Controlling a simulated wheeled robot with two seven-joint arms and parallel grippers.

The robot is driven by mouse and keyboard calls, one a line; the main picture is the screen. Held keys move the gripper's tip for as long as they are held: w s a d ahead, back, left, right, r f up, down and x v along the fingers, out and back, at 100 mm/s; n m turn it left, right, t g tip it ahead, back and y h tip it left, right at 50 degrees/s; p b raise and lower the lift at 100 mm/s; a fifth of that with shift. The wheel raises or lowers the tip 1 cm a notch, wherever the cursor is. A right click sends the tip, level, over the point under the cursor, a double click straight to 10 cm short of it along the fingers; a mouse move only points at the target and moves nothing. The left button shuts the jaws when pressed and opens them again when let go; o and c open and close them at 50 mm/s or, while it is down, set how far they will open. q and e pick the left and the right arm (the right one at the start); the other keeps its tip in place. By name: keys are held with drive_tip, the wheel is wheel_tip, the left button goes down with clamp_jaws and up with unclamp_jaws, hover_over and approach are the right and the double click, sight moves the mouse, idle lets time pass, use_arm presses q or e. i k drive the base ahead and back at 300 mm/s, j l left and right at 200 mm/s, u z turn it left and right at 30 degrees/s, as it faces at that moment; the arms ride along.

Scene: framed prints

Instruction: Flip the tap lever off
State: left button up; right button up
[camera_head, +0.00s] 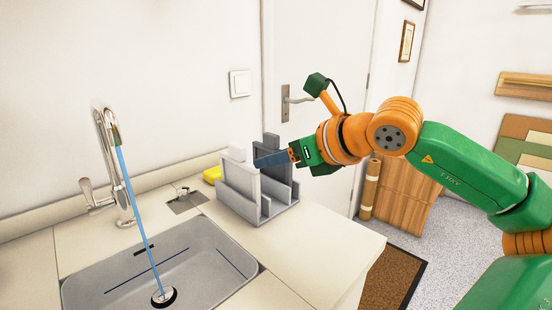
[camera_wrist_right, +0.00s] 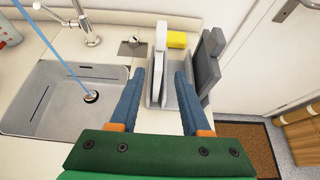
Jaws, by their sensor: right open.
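The chrome tap (camera_head: 113,150) stands behind the sink at the left of the head view, with a blue stream of water (camera_head: 138,225) running from its spout to the drain. Its lever (camera_head: 91,194) sticks out on the left side of the tap body. In the right wrist view the tap (camera_wrist_right: 88,30) is at the top left, with its lever (camera_wrist_right: 46,10) near the upper edge. My right gripper (camera_head: 258,162) is open and empty, over the grey rack and well right of the tap. Its two blue fingers (camera_wrist_right: 160,76) are apart. My left gripper is out of view.
The grey rack (camera_head: 240,205) with upright boards stands on the counter between my right gripper and the tap. A yellow sponge (camera_head: 212,174) lies behind it. The sink (camera_head: 200,250) is in front of the tap. A door (camera_head: 310,60) is behind.

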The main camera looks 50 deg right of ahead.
sight(93, 206)
drive_tip(key=k+l, duration=0.75)
drive_tip(key=l, duration=0.2)
